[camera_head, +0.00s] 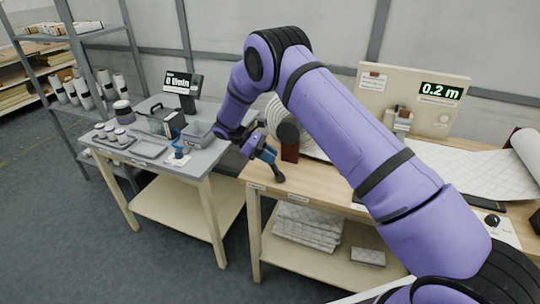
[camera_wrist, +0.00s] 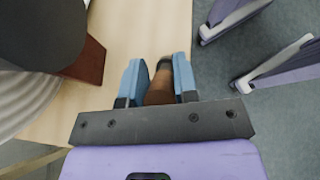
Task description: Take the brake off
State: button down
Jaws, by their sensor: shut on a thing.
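My gripper (camera_head: 267,155) is at the left end of the wooden bench, with its blue fingers pointing down. In the wrist view my gripper (camera_wrist: 160,75) is shut on a brown handle (camera_wrist: 159,90) with a dark end. The dark end of the handle (camera_head: 278,177) shows just below the fingers in the head view. It looks like the brake's lever, but its mount is hidden. Beside it a dark red-brown block (camera_head: 290,151) stands at the pale wadding roll with a dark core (camera_head: 287,130). The block also shows in the wrist view (camera_wrist: 93,62), left of the fingers.
The wooden bench (camera_head: 257,171) carries a pale quilted sheet (camera_head: 490,165) at right and a panel reading 0.2 m (camera_head: 440,91). A grey table (camera_head: 205,160) with trays, jars and a display stands at left. A floor gap separates them. Folded pads (camera_head: 308,225) lie on the lower shelf.

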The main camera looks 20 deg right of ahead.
jog(key=c, duration=0.9)
grip_release()
jog(key=shift+a, duration=0.15)
jog(key=v, duration=1)
jog(key=shift+w+a+r, duration=0.15)
jog(key=shift+w+a, duration=0.05)
jog(key=shift+a, duration=0.05)
jog(key=shift+r, duration=0.1)
